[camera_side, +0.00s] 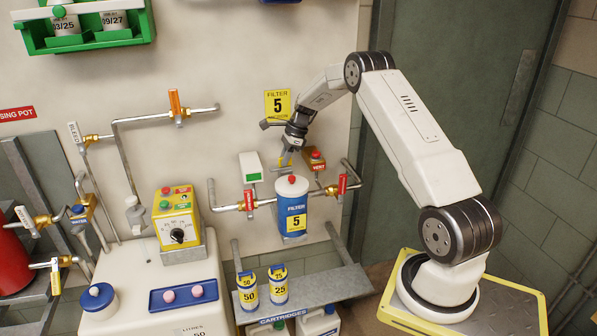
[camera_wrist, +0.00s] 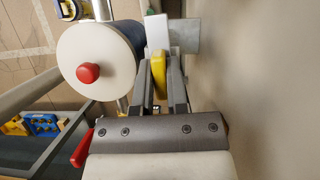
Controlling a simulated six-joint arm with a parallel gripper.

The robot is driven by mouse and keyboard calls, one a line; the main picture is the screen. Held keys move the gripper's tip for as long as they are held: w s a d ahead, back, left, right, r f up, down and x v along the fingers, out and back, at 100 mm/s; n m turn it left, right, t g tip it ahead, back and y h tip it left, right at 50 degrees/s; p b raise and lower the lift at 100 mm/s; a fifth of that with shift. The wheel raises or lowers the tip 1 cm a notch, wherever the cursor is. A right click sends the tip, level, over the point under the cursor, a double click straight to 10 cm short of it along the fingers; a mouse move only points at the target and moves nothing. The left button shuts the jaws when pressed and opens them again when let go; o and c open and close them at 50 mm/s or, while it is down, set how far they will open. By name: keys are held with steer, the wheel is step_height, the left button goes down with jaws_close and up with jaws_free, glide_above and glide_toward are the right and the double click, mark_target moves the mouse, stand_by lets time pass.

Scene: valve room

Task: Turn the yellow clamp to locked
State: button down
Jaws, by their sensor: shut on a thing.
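The yellow clamp (camera_wrist: 160,77) is a narrow yellow piece between the two fingers of my gripper (camera_wrist: 161,88) in the wrist view. My gripper is shut on it. In the side view my gripper (camera_side: 286,160) reaches down near the wall, just above the filter housing (camera_side: 292,222), and a little yellow shows at its tip. The filter housing has a white lid with a red knob (camera_wrist: 88,73), left of the fingers in the wrist view. The fingers hide part of the clamp, and I cannot read any lock mark.
A brown vent box (camera_side: 314,159) with a red button is just right of my gripper. A green and white box (camera_side: 250,167) is to the left. Red-handled valves (camera_side: 249,199) flank the housing. A shelf (camera_side: 325,288) with cartridges is below.

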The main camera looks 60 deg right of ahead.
steer(key=n+g+y, duration=0.1)
steer(key=n, duration=0.3)
steer(key=shift+n+g, duration=1)
steer(key=shift+n, duration=1.2)
steer(key=shift+d, duration=0.1)
steer(key=c, duration=0.6)
jaws_free()
steer(key=shift+c, duration=0.2)
steer(key=shift+r, duration=0.1)
steer(key=shift+s+r, duration=0.15)
steer(key=shift+r, duration=1.55)
steer(key=s+a+r, duration=0.6)
steer(key=s+r, duration=0.3)
steer(key=s, duration=0.3)
steer(key=shift+a+r, duration=0.2)
steer(key=shift+a, duration=0.15)
